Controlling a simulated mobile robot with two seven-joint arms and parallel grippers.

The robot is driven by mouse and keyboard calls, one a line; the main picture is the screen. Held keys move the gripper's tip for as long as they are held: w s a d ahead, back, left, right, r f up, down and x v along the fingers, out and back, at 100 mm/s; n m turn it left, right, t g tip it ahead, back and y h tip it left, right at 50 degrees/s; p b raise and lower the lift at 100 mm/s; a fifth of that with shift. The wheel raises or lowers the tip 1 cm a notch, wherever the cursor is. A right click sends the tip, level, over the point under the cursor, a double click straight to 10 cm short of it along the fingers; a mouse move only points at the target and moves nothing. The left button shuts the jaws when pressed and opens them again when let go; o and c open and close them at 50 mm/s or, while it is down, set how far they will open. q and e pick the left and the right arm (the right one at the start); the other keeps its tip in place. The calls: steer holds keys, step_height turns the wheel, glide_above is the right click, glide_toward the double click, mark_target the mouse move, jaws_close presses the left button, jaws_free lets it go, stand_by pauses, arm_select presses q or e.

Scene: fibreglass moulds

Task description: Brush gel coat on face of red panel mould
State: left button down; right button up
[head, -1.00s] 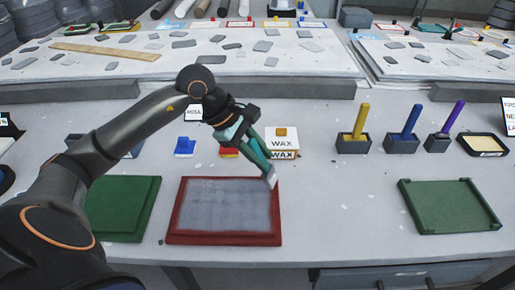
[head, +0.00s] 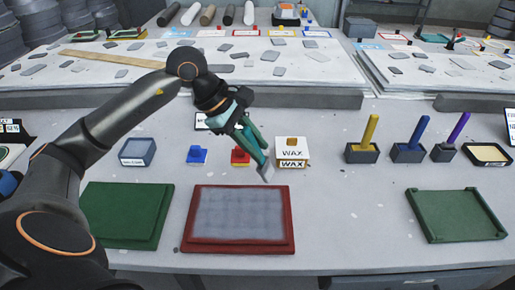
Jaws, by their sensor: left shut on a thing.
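The red panel mould (head: 191,222) lies flat on the near bench, with a red rim around a patchy grey face. My left gripper (head: 244,132) is shut on a brush with a teal-green handle (head: 255,147). The brush slants down to the right, and its pale tip (head: 265,173) appears just beyond the mould's far rim, toward the right corner. Whether the tip touches anything is not clear. My right gripper is not in view.
Green moulds lie left (head: 125,228) and right (head: 455,215). Behind stand a wax box (head: 292,153), a red block (head: 240,158), a blue block (head: 197,156) and a grey tub (head: 137,152). Yellow, blue and purple-handled brushes (head: 370,130) stand in holders. Bench between the red and right green moulds is clear.

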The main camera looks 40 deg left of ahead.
arm_select(q)
steer(key=shift+r+p, duration=0.4)
steer(key=shift+r, duration=0.65)
steer(key=shift+f, duration=0.1)
